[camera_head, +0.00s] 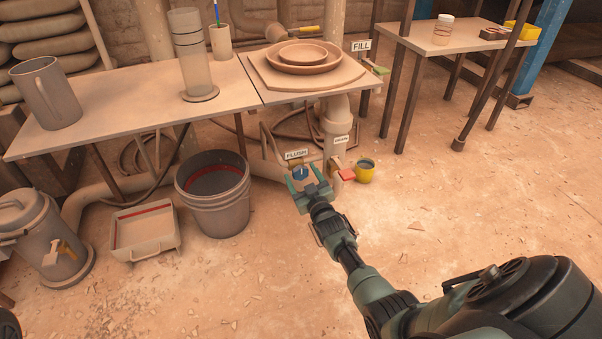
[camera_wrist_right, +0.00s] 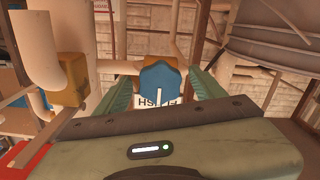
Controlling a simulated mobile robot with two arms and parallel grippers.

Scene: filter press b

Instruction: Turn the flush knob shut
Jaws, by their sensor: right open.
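The blue flush knob (camera_head: 300,173) sits low on the pipework under the table, just below the white FLUSH label (camera_head: 296,154). My right gripper (camera_head: 303,180) is open at the knob. In the right wrist view the knob (camera_wrist_right: 160,78) lies between the two green fingers, one on each side, with gaps visible. A white mark shows on the knob, and the FLUSH label appears upside down beside it, partly hidden. Whether the fingers touch the knob cannot be told. My left gripper is not in view.
A grey bucket (camera_head: 213,205) stands left of the knob, with a shallow tray (camera_head: 146,235) beyond it. A red handle (camera_head: 347,174) and a yellow cup (camera_head: 365,171) are close on the right. The table (camera_head: 130,105) overhangs behind. The floor in front is mostly clear.

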